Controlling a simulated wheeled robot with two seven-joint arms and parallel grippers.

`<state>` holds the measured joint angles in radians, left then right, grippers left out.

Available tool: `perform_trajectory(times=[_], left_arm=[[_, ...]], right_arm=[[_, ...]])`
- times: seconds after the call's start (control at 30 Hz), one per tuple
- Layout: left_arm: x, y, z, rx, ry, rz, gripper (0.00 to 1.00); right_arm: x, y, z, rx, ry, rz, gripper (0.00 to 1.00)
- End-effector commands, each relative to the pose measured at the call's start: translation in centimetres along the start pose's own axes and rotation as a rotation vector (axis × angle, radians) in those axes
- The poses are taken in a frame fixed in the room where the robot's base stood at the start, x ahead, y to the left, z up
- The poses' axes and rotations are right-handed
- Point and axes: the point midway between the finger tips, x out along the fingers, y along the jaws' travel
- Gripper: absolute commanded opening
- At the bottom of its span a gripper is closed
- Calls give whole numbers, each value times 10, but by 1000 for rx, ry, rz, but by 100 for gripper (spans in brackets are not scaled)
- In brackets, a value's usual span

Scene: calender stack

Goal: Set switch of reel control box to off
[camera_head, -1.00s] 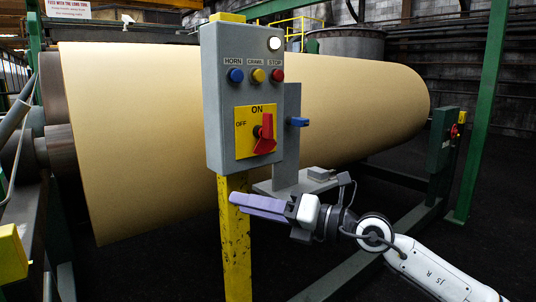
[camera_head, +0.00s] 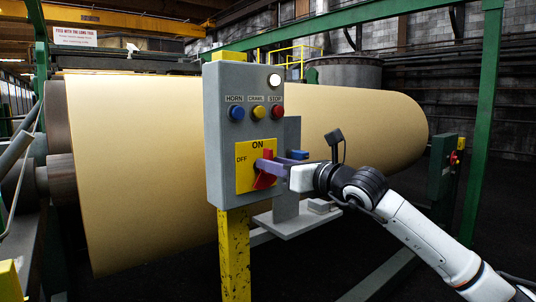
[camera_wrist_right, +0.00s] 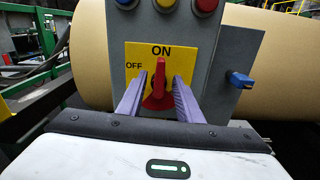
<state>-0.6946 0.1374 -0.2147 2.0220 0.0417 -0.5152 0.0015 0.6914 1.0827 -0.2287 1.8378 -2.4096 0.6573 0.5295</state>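The grey reel control box (camera_head: 215,130) stands on a yellow post. Its yellow plate (camera_head: 243,178) is marked ON at the top and OFF at the left. The red switch handle (camera_wrist_right: 159,85) stands upright in the right wrist view, its narrow end towards ON. My right gripper (camera_wrist_right: 160,79) is open with purple fingers, one on each side of the handle, with a visible gap on both sides. In the head view, the right gripper (camera_head: 264,165) reaches in from the right and hides part of the handle. My left gripper is not in view.
Horn, crawl and stop buttons (camera_head: 258,112) sit above the plate. A blue knob (camera_wrist_right: 241,80) sticks out at the box's right side. A large tan roll (camera_head: 350,125) lies behind. Green frame posts (camera_head: 484,120) stand at the right.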

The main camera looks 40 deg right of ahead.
Motion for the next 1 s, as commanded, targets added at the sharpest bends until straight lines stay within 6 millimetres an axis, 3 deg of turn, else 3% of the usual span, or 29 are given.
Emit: perform_trajectory(times=[0.2,0.53,0.73,1.0], left_arm=[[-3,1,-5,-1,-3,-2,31],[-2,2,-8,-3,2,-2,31],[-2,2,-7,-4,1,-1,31],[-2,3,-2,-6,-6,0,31]], right_arm=[[23,0,1,1,-1,0,32],[26,0,-1,-1,0,1,32],[26,0,-1,-1,0,1,0],[26,0,-1,-13,0,1,0]])
